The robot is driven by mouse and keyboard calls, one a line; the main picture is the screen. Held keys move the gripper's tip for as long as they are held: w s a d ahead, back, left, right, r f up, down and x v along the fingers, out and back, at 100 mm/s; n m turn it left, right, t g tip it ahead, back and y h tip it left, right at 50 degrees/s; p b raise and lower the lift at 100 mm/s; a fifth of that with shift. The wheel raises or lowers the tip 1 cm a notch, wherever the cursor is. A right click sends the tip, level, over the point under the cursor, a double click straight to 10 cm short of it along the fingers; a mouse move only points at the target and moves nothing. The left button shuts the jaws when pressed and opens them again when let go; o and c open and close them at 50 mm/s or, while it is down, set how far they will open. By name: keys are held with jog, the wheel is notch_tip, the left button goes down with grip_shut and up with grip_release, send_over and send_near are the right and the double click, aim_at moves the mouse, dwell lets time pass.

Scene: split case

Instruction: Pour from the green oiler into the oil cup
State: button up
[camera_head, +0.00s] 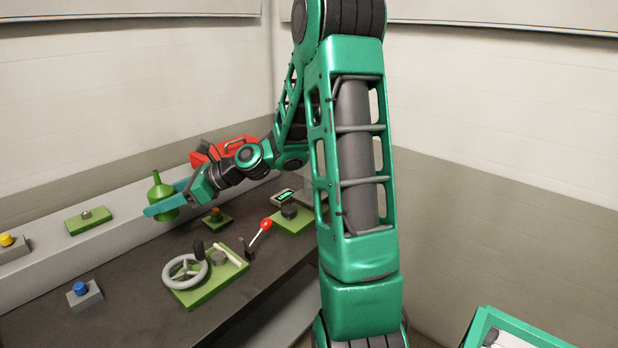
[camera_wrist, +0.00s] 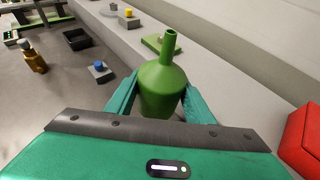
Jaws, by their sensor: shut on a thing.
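The green oiler (camera_head: 160,193) is a bottle with a wide body and a narrow neck. It stands about upright at the grey ledge; I cannot tell whether its base touches anything. My gripper (camera_head: 166,200) is shut on its body, with one teal finger on each side in the wrist view (camera_wrist: 159,98). The oiler's neck (camera_wrist: 170,45) points away from my palm there. A small brownish cup-like piece (camera_head: 86,214) on a green plate (camera_head: 98,224) on the ledge may be the oil cup. A similar brown piece (camera_head: 215,213) sits on a lower plate on the dark bench.
A grey handwheel (camera_head: 186,272), a red-knobbed lever (camera_head: 264,226) and a blue button block (camera_head: 85,295) stand on the bench. A yellow button block (camera_head: 9,244) is on the ledge at left. A red object (camera_head: 225,149) lies behind my wrist.

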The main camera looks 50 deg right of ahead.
jog(key=s+d+r, duration=0.1)
jog(key=s+d, duration=0.2)
jog(key=d, duration=3)
jog(key=s+d, duration=0.8)
jog(key=d, duration=0.4)
jog(key=s+d+f, duration=0.1)
jog(key=s+f, duration=0.3)
jog(key=s, duration=0.5)
jog(key=shift+s+d+f, duration=0.15)
jog(key=shift+s+d, duration=0.05)
jog(key=shift+d, duration=0.1)
jog(key=shift+w+a+h, duration=0.1)
jog(key=shift+h, duration=0.2)
jog(key=shift+w+a+r+n+g+h, duration=0.15)
jog(key=shift+r+g+h, duration=0.25)
jog(key=shift+g+h, duration=0.55)
jog(key=shift+w+a+r+n+g+h, duration=0.15)
jog(key=shift+r+g+h, duration=0.4)
jog(key=shift+h, duration=0.7)
jog(key=shift+a+r+n+g+h, duration=0.2)
jog(key=shift+r+g+h, duration=0.05)
jog(key=shift+g+h, duration=0.75)
